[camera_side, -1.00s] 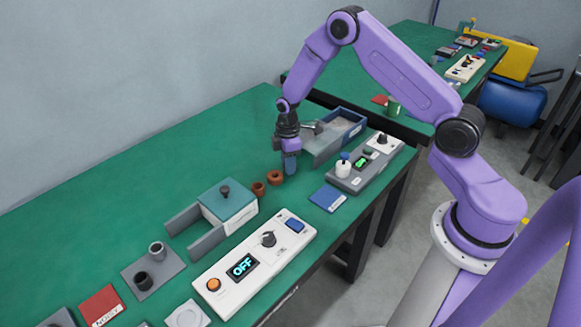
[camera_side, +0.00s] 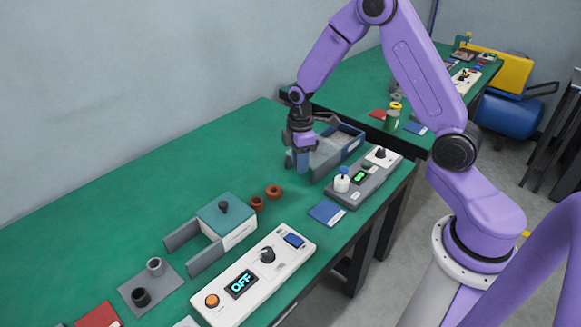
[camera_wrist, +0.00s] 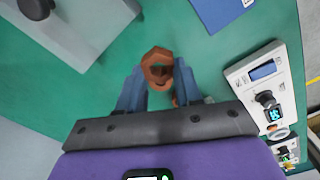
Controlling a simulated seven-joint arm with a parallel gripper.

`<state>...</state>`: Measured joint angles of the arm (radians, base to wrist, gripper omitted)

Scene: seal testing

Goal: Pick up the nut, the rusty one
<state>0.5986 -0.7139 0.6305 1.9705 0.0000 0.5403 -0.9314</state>
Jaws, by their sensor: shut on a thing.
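My gripper (camera_side: 303,172) is above the green table in the side view, fingers pointing down. In the wrist view, a rusty brown nut (camera_wrist: 157,62) sits between its two blue fingers, and the gripper is shut on it. The side view does not show this nut clearly; the finger hides it. Two more brown nuts lie on the table in the side view, one (camera_side: 273,191) left of and below my gripper, the other (camera_side: 257,203) beside the teal-topped box. A bit of orange-brown (camera_wrist: 180,98) shows behind the right finger in the wrist view, mostly hidden.
A blue-grey open bin (camera_side: 347,140) stands just behind and right of my gripper. A grey panel (camera_side: 372,182) with a white knob is to its right. A blue pad (camera_side: 326,212), a white panel reading OFF (camera_side: 217,300) and a teal-topped box (camera_side: 222,218) are nearer.

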